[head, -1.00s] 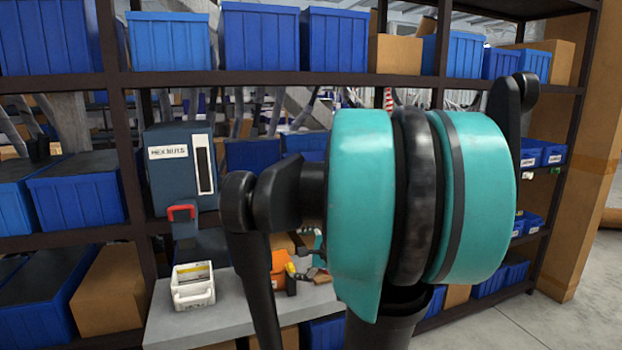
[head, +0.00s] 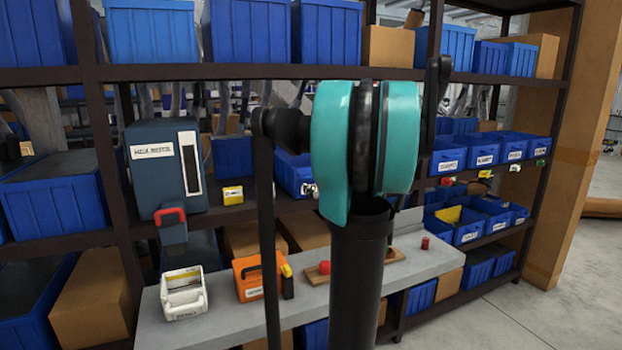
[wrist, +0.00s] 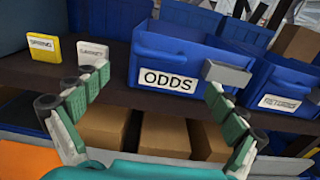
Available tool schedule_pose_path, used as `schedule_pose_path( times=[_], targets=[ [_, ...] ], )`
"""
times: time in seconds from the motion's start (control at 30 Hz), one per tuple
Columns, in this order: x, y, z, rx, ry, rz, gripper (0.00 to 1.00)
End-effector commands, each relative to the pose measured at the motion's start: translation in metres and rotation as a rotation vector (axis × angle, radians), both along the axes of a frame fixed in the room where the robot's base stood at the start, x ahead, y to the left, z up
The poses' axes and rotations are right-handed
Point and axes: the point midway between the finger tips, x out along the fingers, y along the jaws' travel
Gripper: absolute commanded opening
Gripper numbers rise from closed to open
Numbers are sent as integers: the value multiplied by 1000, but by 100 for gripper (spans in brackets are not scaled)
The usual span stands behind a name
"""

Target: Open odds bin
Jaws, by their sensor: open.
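The odds bin (wrist: 150,60) is a blue bin with a white "ODDS" label on its front, standing on a dark shelf in the middle of the wrist view. Part of its inside shows above the front wall. My gripper (wrist: 160,76) is open and empty, its fingers spread left and right in front of the bin. The right fingertip overlaps the bin's right front side in the picture; I cannot tell whether it touches. In the head view my arm hides the gripper and much of the shelf behind it, so I cannot pick out the odds bin surely there.
A yellow "SPRING" box (wrist: 65,47) and a whitish box (wrist: 94,52) stand left of the bin. Another labelled blue bin (wrist: 284,85) adjoins on the right. Cardboard boxes (wrist: 165,132) sit below. A grey bench (head: 225,318) holds a white tray (head: 183,295) and orange case (head: 248,276).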

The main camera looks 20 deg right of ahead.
Motion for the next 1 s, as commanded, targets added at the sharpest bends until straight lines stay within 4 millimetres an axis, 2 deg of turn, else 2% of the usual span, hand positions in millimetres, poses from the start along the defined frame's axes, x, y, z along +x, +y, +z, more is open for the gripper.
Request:
schedule_pose_path(
  times=[0.03, 0.3, 0.5, 0.7, 0.93, 1.0],
  targets=[
    [12, 2, 0, 0, 0, 3, 96],
    [63, 3, 0, -1, 0, 3, 96],
    [88, 4, 0, -1, 0, 1, 96],
    [96, 4, 0, -1, 0, 0, 96],
    [97, 4, 0, -2, 0, 0, 96],
    [97, 4, 0, -2, 0, 0, 88]
  ],
)
